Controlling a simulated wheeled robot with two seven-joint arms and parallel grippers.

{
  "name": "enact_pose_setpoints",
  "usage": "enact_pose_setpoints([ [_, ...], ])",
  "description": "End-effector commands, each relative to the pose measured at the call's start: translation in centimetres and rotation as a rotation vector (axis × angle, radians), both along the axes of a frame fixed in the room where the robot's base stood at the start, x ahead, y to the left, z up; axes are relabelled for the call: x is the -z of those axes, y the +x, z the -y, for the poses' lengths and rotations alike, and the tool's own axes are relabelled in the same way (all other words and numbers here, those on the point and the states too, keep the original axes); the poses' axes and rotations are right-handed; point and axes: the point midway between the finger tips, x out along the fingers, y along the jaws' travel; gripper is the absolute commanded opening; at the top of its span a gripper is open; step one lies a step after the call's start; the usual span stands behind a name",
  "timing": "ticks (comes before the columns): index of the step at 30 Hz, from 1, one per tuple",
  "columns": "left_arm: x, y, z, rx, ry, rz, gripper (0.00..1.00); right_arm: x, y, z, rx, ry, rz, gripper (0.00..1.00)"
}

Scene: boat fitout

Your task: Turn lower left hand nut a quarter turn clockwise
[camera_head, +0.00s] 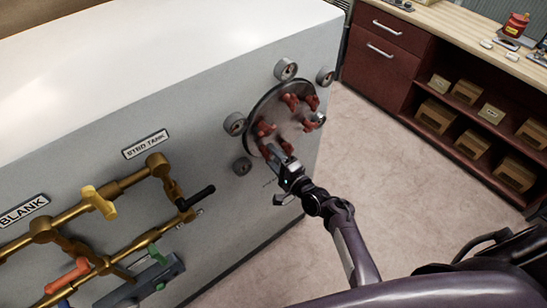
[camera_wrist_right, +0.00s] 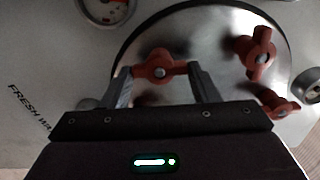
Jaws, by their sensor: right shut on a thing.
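A round metal hatch plate (camera_head: 292,127) with several red wing nuts is on the end of the grey tank panel. My right gripper (camera_head: 274,148) reaches the lower left part of the plate. In the right wrist view its fingers (camera_wrist_right: 160,84) stand on either side of a red wing nut (camera_wrist_right: 161,67) and are shut on it. Other red nuts show in the wrist view at the right: an upper one (camera_wrist_right: 260,52) and a lower one (camera_wrist_right: 279,104). In the head view the gripper partly hides the held nut. My left gripper is not in view.
Round gauges (camera_head: 286,69) surround the plate. Brass pipes (camera_head: 125,183) with coloured valve handles run along the panel at the left. A wooden shelf unit (camera_head: 455,80) with boxes stands at the right. The carpet (camera_head: 400,170) between is clear.

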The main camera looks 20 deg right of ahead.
Motion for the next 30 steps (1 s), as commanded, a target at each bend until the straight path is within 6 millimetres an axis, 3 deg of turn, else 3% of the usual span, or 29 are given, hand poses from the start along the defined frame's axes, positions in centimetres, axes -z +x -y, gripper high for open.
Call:
enact_pose_setpoints([
  [2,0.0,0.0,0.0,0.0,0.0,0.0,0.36,0.1,0.0,0.0,0.0,-0.001,-0.002,0.32],
  [3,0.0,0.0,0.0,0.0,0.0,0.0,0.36,0.1,0.0,0.0,0.0,-0.001,-0.002,0.57],
  [8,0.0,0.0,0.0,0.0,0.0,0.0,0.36,0.1,0.0,0.0,0.0,0.0,-0.001,0.76],
  [17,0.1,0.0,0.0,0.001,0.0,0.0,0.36,0.1,-0.2,0.1,0.0,-0.001,-0.001,0.76],
  [30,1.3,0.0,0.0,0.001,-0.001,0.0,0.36,0.3,-6.3,2.2,0.001,-0.002,-0.002,0.76],
])
